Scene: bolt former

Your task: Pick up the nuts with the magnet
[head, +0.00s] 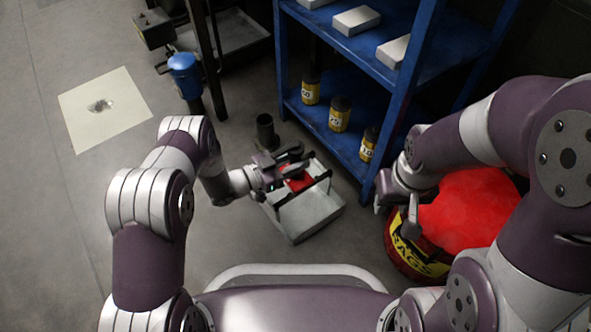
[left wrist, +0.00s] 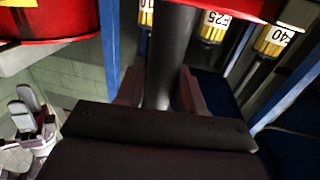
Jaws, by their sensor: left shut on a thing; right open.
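The nuts (head: 101,106) look like a small dark pile on a cream sheet (head: 128,88) on the floor at the left. My left gripper (head: 297,160) is at the grey tray, far from the sheet. In the left wrist view, its fingers (left wrist: 158,92) are shut on a dark round bar (left wrist: 172,50), which appears to be the magnet's handle. A red piece (head: 298,183), likely the magnet's head, shows just below the gripper; whether it touches the tray is unclear. My right gripper (head: 408,215) is open and empty beside the rag bin; it also shows in the left wrist view (left wrist: 30,115).
The grey tray (head: 305,222) with a dark handle stands on the floor before a blue shelf (head: 357,125) holding yellow-black canisters (head: 340,113). A red rag bin (head: 415,258) is at the right. A blue-topped post (head: 186,75) stands between sheet and shelf.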

